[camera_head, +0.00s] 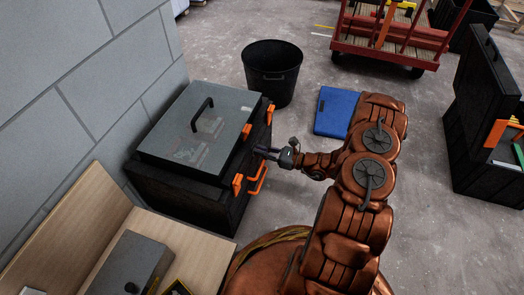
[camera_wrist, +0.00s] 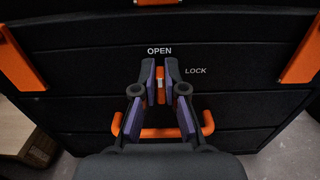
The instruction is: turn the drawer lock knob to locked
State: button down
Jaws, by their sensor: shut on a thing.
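The drawer lock knob (camera_wrist: 160,75) is a small orange piece on the black chest front, between my fingertips in the wrist view. It stands upright in line with the white word OPEN above it; the word LOCK is to its upper right. My gripper (camera_wrist: 161,82) is shut on the knob, one dark finger with a purple pad on each side. In the head view my gripper (camera_head: 264,151) reaches the front of the black chest (camera_head: 190,195). The knob is not clearly visible there.
An orange drawer handle (camera_wrist: 160,133) lies just below the knob, behind my fingers. Orange latches (camera_wrist: 298,58) flank the front. A grey lid (camera_head: 185,140) tops the chest. A black bucket (camera_head: 272,75) and blue panel (camera_head: 336,110) are on the floor nearby.

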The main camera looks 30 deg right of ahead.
jog(key=shift+w+r+m+p, duration=0.1)
jog(key=shift+r+m+p, duration=0.1)
jog(key=shift+m+p, duration=0.5)
jog(key=shift+p, duration=0.45)
jog(key=shift+d+m+p, duration=0.1)
jog(key=shift+m+p, duration=0.3)
jog(key=shift+p, duration=0.15)
jog(key=shift+w+d+f+m+p, duration=0.15)
jog(key=shift+m+p, duration=0.15)
jog(key=shift+m, duration=0.7)
jog(key=shift+w+d+f+m+p, duration=0.15)
jog(key=shift+m+p, duration=0.15)
jog(key=shift+m, duration=0.7)
jog(key=m, duration=0.4)
jog(key=m+b, duration=0.1)
jog(key=m, duration=0.1)
jog(key=shift+w+d+f, duration=0.2)
jog(key=shift+f, duration=0.2)
jog(key=m, duration=0.5)
jog(key=shift+d+f+m+b, duration=0.1)
jog(key=shift+f+m+b, duration=0.2)
jog(key=shift+f+m, duration=0.1)
jog(key=shift+w, duration=0.1)
